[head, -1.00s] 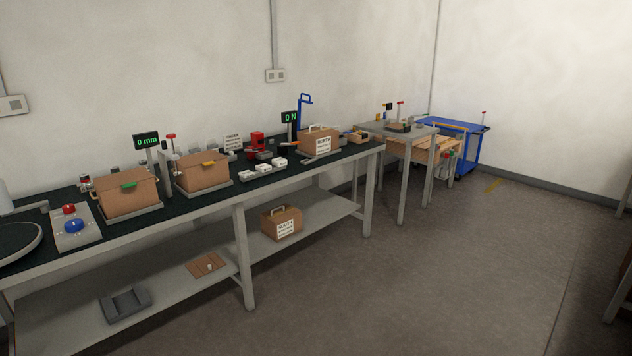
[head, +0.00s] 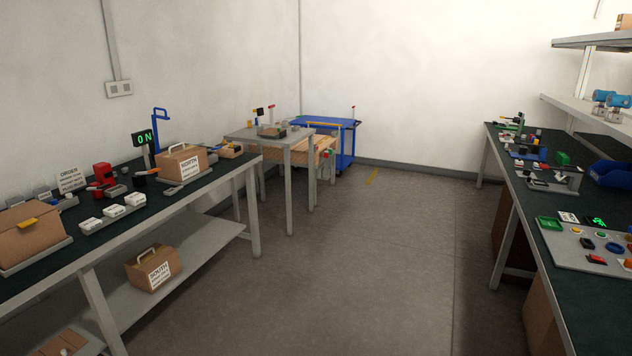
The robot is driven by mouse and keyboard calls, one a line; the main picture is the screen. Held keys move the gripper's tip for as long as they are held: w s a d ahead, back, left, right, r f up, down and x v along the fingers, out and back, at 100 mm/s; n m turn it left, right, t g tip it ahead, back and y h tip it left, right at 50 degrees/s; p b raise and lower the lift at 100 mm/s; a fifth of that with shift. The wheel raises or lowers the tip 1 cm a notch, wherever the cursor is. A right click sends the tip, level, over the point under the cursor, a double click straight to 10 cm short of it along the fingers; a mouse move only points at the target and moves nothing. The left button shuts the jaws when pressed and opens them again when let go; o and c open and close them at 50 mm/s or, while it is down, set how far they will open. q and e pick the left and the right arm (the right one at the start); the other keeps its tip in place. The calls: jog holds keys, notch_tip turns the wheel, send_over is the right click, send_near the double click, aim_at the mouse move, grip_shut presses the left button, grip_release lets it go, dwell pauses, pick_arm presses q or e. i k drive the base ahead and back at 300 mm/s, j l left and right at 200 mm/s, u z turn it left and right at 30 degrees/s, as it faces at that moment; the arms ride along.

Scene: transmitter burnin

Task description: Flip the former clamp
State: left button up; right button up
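I cannot say for sure which thing is the former clamp. A small fixture (head: 271,132) with a red-topped upright (head: 272,109) stands on the small grey table (head: 298,143) in the middle distance; it is too small to tell its state. Another device (head: 565,178) with a metal base is on the right bench (head: 566,272). Neither of my grippers shows in the head view.
The left bench (head: 100,227) holds cardboard boxes, white blocks (head: 114,211), a red device (head: 103,174) and a "0 N" display (head: 143,137). A blue cart (head: 345,142) stands at the back. A button panel (head: 590,247) lies on the right bench. Open floor (head: 365,260) runs between the benches.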

aim_at(259, 111)
jog(key=i+z, duration=0.5)
jog(key=i, duration=1)
jog(key=i+j+u, duration=0.1)
jog(key=i+u, duration=0.15)
jog(key=i, duration=0.9)
jog(key=i+l+u, duration=0.15)
jog(key=i+u, duration=0.15)
jog(key=i, duration=0.85)
jog(key=i+j+z, duration=0.15)
jog(key=i, duration=1.9)
jog(key=i+l+u, duration=0.1)
jog(key=i+u, duration=0.25)
jog(key=i+l+u, duration=0.15)
jog(key=i+u, duration=0.25)
jog(key=i+l+u, duration=0.5)
jog(key=i+u, duration=0.25)
jog(key=i+l+u, duration=0.15)
jog(key=u, duration=0.25)
jog(key=i+l+u, duration=0.2)
jog(key=l+u, duration=0.2)
